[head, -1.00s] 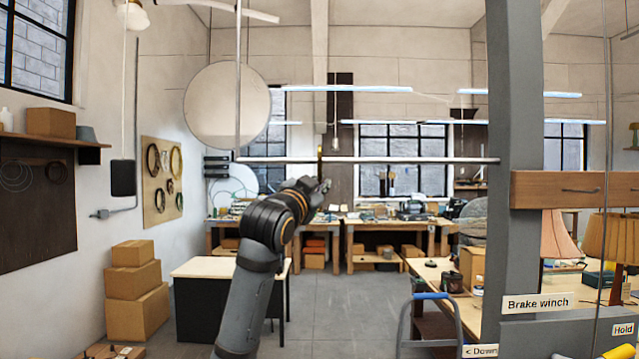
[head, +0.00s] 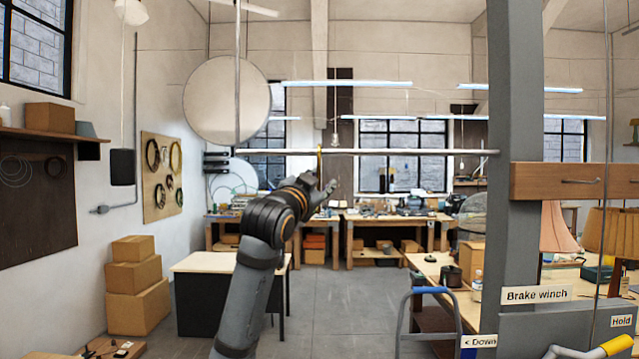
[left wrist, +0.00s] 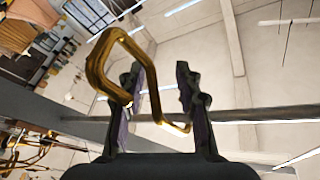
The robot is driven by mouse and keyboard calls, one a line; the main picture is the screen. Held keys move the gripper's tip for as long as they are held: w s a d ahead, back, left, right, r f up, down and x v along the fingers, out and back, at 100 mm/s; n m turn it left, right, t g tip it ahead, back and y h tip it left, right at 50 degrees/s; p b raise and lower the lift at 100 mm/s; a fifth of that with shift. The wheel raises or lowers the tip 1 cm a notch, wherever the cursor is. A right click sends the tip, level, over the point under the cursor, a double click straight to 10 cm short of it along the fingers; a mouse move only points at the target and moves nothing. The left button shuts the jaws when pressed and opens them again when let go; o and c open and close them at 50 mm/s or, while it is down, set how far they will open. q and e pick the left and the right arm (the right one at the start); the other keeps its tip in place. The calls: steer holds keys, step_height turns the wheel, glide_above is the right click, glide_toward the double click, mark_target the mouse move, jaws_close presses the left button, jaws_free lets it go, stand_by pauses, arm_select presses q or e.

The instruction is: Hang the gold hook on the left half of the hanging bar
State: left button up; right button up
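The gold hook (head: 320,161) shows edge-on at the hanging bar (head: 410,152) in the head view, left of the bar's middle. Its top stands slightly above the bar. In the left wrist view the bent gold hook (left wrist: 97,67) loops up and left, with one strand passing between my fingers and across the bar (left wrist: 255,112). I cannot tell whether its bend rests on the bar. My left gripper (head: 322,188) is just below the bar at the hook's lower end. Its fingers (left wrist: 162,80) stand apart, with clear space beside the strand. My right gripper is out of view.
A thin vertical rod (head: 238,80) meets the bar's left end. A round pale disc (head: 205,105) is behind. The floor below is clear.

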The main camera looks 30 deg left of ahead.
arm_select(q)
steer(key=shift+s, duration=0.1)
steer(key=v, duration=0.8)
stand_by(0.4)
stand_by(0.8)
